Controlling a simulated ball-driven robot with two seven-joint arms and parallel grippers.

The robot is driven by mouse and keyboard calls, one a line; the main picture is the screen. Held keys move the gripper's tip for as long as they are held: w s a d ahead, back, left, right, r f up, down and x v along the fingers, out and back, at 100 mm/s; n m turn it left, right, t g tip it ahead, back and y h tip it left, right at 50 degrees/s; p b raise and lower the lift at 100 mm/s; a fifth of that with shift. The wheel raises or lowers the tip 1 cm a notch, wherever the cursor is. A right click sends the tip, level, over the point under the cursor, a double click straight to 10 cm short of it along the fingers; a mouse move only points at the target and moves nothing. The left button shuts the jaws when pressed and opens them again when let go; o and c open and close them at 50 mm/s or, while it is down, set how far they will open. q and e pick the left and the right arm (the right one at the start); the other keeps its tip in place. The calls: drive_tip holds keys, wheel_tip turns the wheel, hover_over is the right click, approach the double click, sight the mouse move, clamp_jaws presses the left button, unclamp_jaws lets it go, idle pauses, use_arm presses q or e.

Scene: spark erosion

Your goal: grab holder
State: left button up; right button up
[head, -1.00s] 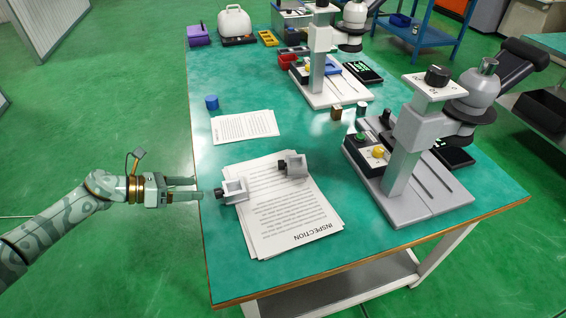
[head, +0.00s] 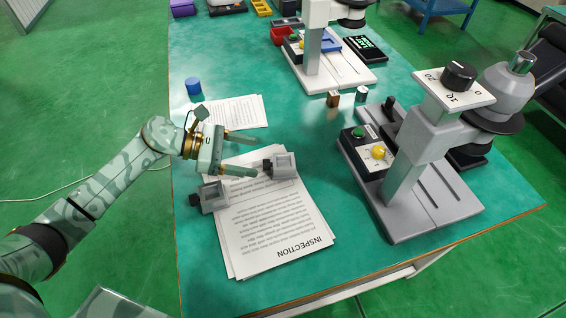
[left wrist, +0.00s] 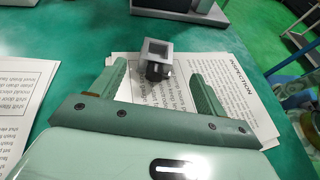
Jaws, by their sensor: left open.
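Two small grey square holders, each with a dark knob, are on the inspection papers. The farther holder (head: 285,166) lies on the upper right of the INSPECTION sheet (head: 275,225); it also shows in the left wrist view (left wrist: 157,50). The nearer holder (head: 214,196) is at the sheet's left edge. My left gripper (head: 256,155) is open and empty, its fingers pointing at the farther holder just short of it. In the left wrist view that holder appears ahead, between the two fingertips. My right gripper is out of view.
A blue cylinder (head: 193,86), another paper stack (head: 240,111) and a small brown block (head: 333,99) lie around. The front of the table is clear.

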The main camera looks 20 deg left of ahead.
sight(290, 163)
use_arm(q)
drive_tip(key=x, duration=0.6)
drive_tip(key=b+x, duration=0.1)
drive_tip(key=x, duration=0.2)
drive_tip(key=shift+w+f, duration=0.1)
drive_tip(key=shift+w, duration=0.2)
drive_tip(key=shift+c, duration=0.3)
drive_tip(key=c, duration=1.1)
drive_tip(key=shift+c, duration=0.3)
